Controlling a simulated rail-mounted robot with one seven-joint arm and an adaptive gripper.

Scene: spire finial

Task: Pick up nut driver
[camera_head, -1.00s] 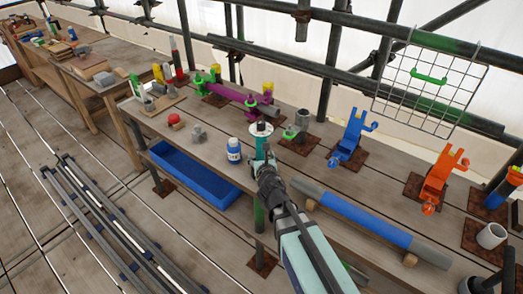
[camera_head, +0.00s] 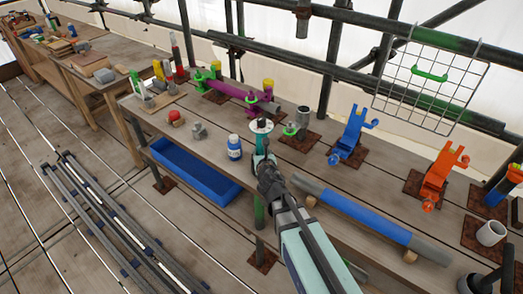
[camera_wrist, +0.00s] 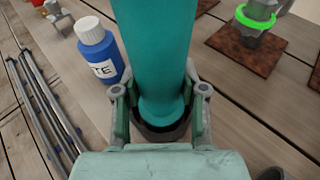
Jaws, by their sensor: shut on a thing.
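My gripper (camera_head: 262,166) is at the front edge of the long wooden workbench, near its middle. In the wrist view my gripper (camera_wrist: 160,115) is shut on a thick teal cylinder (camera_wrist: 153,45), which looks like the handle of the nut driver. The cylinder stands up between the two fingers, and its flared lower end sits deep between them. In the head view the teal handle (camera_head: 261,147) shows just above my gripper. A white disc (camera_head: 262,125) shows at its top; I cannot tell whether it belongs to the tool. The cylinder's far end is out of the wrist view.
A blue bottle with white cap (camera_head: 234,147) stands close on the left, also in the wrist view (camera_wrist: 97,50). A bracket with a green ring (camera_head: 291,130) is at the right. A blue-sleeved pipe (camera_head: 360,221) lies along the front right. A blue bin (camera_head: 190,172) is below.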

